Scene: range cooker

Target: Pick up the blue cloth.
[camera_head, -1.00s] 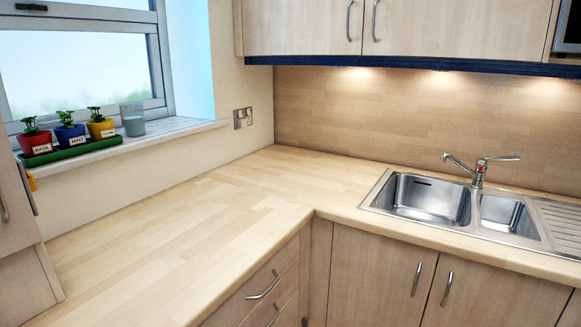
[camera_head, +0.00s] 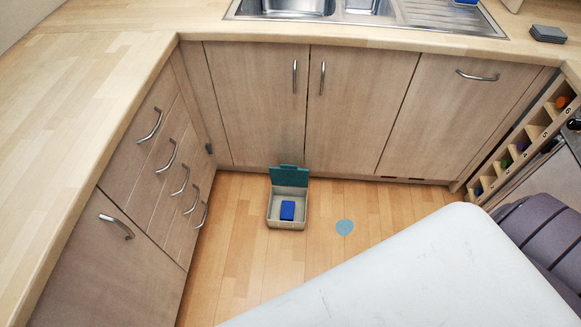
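A flat light-blue patch (camera_head: 345,227) lies on the wooden floor in front of the sink cupboards. I cannot tell for sure whether it is a cloth. To its left, an open box (camera_head: 287,224) with a raised teal lid (camera_head: 289,176) stands on the floor. A small dark-blue item (camera_head: 287,211) lies inside the box; it looks like a block or sponge. Another small blue item (camera_head: 466,2) is cut off by the top edge, by the sink drainer. Neither gripper is in view.
The worktop (camera_head: 75,95) runs along the left and back, with drawers and cupboards below. A steel sink (camera_head: 300,8) is at the top. A grey stack (camera_head: 548,33) sits on the worktop at right. A wooden rack (camera_head: 520,150) stands below it. The left-middle floor is clear.

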